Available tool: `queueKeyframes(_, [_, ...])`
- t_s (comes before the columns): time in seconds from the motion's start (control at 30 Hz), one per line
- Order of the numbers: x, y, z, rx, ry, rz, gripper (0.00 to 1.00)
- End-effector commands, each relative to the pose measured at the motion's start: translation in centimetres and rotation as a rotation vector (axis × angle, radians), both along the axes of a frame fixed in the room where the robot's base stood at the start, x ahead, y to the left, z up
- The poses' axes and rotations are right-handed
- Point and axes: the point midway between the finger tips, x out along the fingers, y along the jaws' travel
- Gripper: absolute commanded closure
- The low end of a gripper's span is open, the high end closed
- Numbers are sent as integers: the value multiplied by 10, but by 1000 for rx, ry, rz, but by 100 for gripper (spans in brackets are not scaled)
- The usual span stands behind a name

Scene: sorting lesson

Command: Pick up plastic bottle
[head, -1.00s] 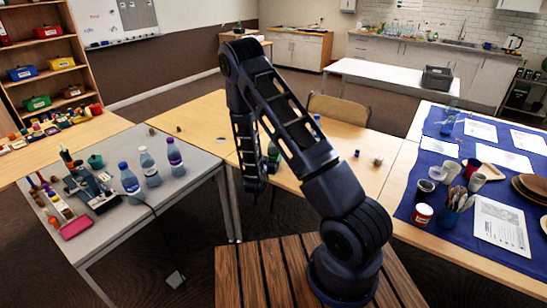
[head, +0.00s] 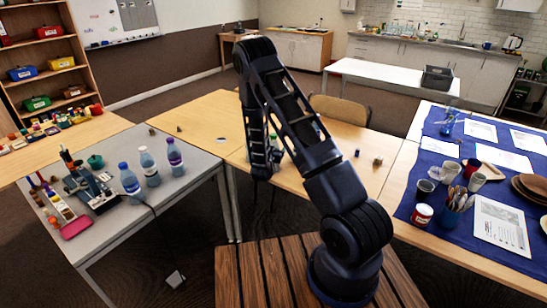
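Three plastic bottles stand upright on the grey table at the left: one with a blue cap (head: 130,181), one with a grey cap (head: 149,168) and one with a purple cap (head: 175,157). My gripper (head: 262,174) hangs pointing down near the front edge of the middle wooden table, well to the right of these bottles. Its fingers are dark and small, and I cannot tell if they are open. A greenish thing (head: 279,154) shows partly behind my gripper on the wooden table; my arm hides most of it.
The grey table (head: 100,240) also holds a microscope-like device (head: 90,187), a green pot (head: 96,161) and a pink box (head: 75,227). Small items lie on the middle wooden table (head: 335,150). A blue-covered table (head: 490,255) with cups and papers stands right.

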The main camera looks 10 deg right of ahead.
Motion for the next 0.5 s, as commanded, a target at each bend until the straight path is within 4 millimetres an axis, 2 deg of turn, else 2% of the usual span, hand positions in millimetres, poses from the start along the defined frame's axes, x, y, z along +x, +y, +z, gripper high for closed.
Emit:
queueKeyframes(0.03, [0, 0, 0, 0, 0, 0, 28])
queueKeyframes(0.2, [0, 0, 0, 0, 0, 0, 62])
queueKeyframes(0.23, [0, 0, 0, 0, 0, 0, 66])
queueKeyframes(0.5, [0, 0, 1, 0, 0, 0, 66])
